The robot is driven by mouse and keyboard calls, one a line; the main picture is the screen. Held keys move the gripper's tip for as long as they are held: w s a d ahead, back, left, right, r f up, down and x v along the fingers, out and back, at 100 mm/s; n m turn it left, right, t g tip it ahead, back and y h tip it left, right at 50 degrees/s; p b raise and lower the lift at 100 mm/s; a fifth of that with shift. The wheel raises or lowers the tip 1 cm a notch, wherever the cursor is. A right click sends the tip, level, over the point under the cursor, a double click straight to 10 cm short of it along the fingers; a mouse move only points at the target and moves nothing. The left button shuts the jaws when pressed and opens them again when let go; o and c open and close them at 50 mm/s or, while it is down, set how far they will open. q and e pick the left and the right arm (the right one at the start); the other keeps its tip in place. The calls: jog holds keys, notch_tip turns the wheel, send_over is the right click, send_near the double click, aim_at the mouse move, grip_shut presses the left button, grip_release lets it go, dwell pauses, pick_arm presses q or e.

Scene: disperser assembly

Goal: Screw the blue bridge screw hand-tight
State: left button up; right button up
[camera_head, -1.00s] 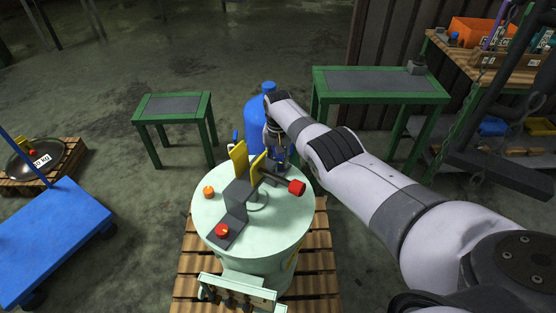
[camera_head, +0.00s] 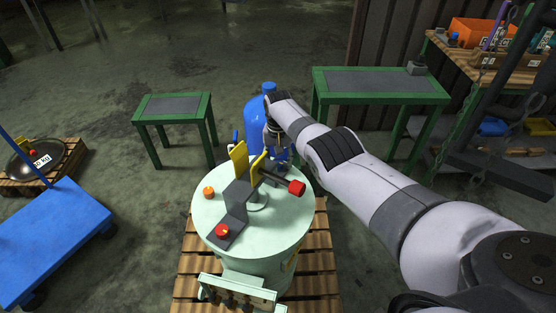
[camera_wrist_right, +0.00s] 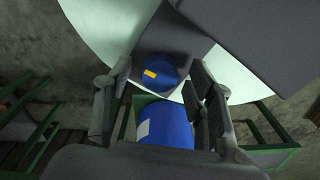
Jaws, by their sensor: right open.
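The blue bridge screw (camera_wrist_right: 158,70), a round blue head with a yellow mark, sits by the dark grey bridge in the right wrist view. In the head view the bridge (camera_head: 236,200) stands on the pale green round lid (camera_head: 262,222), and the screw's far end is mostly hidden by my right gripper (camera_head: 277,146). My right gripper (camera_wrist_right: 158,82) is open, with one finger on either side of the screw head. Whether the fingers touch it I cannot tell. My left gripper is not in view.
A red screw (camera_head: 222,230) is on the bridge's near end, and an orange knob (camera_head: 208,192) is on the lid. A blue barrel (camera_head: 258,115) stands behind. Green tables (camera_head: 375,85) are farther back.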

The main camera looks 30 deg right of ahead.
notch_tip(320, 180, up, 12)
dwell(0.8)
dwell(0.3)
